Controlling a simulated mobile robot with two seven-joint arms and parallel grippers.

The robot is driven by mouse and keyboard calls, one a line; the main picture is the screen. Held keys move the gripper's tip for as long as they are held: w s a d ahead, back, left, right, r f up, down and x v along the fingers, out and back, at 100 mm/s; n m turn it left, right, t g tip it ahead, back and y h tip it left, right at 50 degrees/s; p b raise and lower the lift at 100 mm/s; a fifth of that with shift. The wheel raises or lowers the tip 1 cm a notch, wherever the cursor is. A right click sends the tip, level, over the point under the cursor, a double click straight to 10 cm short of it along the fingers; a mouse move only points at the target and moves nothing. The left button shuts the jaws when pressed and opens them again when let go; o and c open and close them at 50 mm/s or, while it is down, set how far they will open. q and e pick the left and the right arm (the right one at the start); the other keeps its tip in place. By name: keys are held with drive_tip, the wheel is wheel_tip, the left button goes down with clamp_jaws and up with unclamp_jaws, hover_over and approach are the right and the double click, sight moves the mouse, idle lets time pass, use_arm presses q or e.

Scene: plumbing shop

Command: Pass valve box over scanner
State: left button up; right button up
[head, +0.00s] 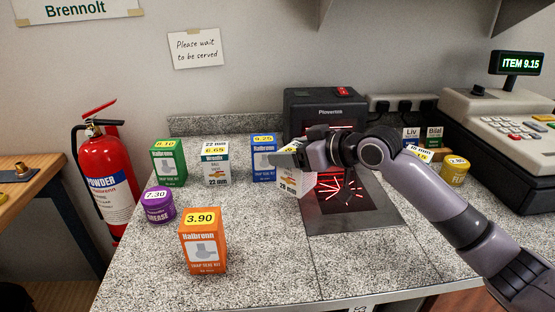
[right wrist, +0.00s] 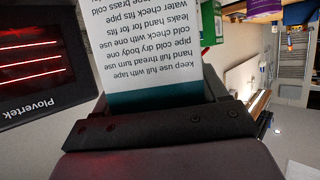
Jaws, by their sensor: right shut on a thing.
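My right gripper (head: 284,156) is shut on a white valve box (head: 297,182) with a yellow price label and "28 mm" print. The box hangs tilted at the left edge of the scanner's flat glass. In the right wrist view the box (right wrist: 150,50) shows a text-covered white face with a teal band, between the jaws (right wrist: 155,112). The black Plovertek scanner (head: 322,107) stands behind, with red lines lit on its upright window and on the plate (head: 350,222). The register display (head: 517,63) reads "ITEM 9.15". My left gripper is out of view.
Left of the scanner stand a green box (head: 168,163), a white 22 mm box (head: 215,165), a blue box (head: 263,162), a purple tub (head: 159,206) and an orange box (head: 203,243). A yellow tin (head: 454,172) and small boxes sit right, by the register (head: 510,125). The front-middle counter is clear.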

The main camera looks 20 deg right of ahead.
drive_tip(key=s+d+b, duration=0.2)
drive_tip(key=d+b, duration=0.3)
drive_tip(key=d, duration=0.6)
drive_tip(key=s+d+b, duration=0.2)
drive_tip(key=d+b, duration=0.3)
drive_tip(key=d, duration=0.6)
drive_tip(key=shift+s+d+f, duration=0.3)
drive_tip(key=shift+d+f, duration=0.1)
